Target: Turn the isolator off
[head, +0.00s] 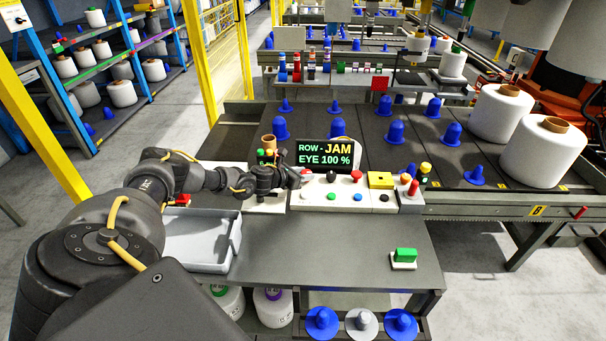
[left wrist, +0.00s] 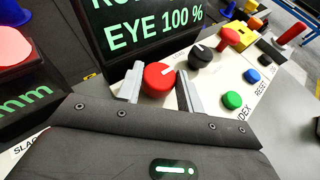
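In the head view the red knob (head: 307,172) is partly hidden by my left gripper (head: 298,180). In the left wrist view the two fingers of my left gripper (left wrist: 160,92) stand apart, one on each side of the red knob. I cannot tell whether they touch it. My right gripper is not in view.
A black knob (left wrist: 206,54) is close beside the right finger, with a red mushroom button (left wrist: 229,36) beyond. Green (left wrist: 232,100) and blue (left wrist: 252,75) buttons are in front. A grey tray (head: 204,262) is at left. The table's front is mostly clear around a green switch (head: 405,255).

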